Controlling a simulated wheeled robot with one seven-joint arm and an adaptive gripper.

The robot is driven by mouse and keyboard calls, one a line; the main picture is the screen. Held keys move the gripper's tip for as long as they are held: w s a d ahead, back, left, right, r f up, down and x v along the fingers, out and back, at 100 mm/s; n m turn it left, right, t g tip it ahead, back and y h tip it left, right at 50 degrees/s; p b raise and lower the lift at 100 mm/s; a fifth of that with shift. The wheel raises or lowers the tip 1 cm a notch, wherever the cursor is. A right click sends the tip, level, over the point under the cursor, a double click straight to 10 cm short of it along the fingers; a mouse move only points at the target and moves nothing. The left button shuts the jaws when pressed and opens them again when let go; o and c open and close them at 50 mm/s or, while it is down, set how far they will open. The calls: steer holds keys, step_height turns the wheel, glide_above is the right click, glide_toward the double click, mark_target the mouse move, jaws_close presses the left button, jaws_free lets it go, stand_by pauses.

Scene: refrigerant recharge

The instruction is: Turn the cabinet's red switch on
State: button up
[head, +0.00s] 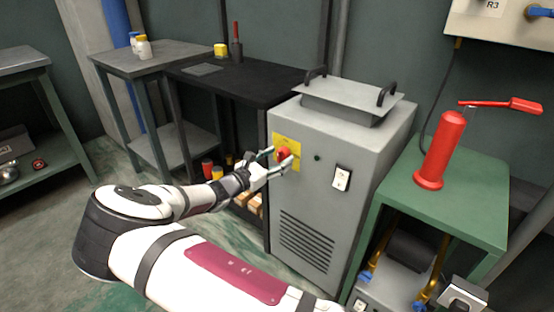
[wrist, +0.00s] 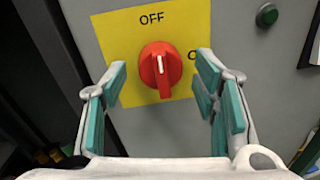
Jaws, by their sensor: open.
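The cabinet (head: 310,195) is a grey metal box with a yellow plate (head: 293,144) on its front. The red switch (head: 283,154) is a round knob on that plate. In the wrist view the red switch (wrist: 160,68) has its white mark upright, toward the word OFF above it. A second label to its right is partly hidden by a finger. My gripper (head: 276,161) is in front of the plate. In the wrist view my gripper (wrist: 162,98) is open, one finger on each side of the knob, with visible gaps and no grip on it.
A dark green round lamp (wrist: 267,15) and a white rocker switch (head: 341,178) are right of the plate. A lid with black handles (head: 350,97) lies on top of the cabinet.

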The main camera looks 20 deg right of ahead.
steer(key=shift+c, duration=0.4)
steer(key=c, duration=1.1)
steer(key=shift+r+m+t+y+p, duration=0.2)
steer(key=shift+m+p, duration=0.8)
steer(key=shift+m, duration=1.85)
steer(key=shift+f+m+t+y+p, duration=0.1)
steer(key=shift+m+y+p, duration=0.25)
steer(key=shift+m+p, duration=1.6)
steer(key=shift+r+m+t+y+p, duration=0.15)
steer(key=shift+m+y, duration=0.1)
steer(key=shift+m, duration=3.45)
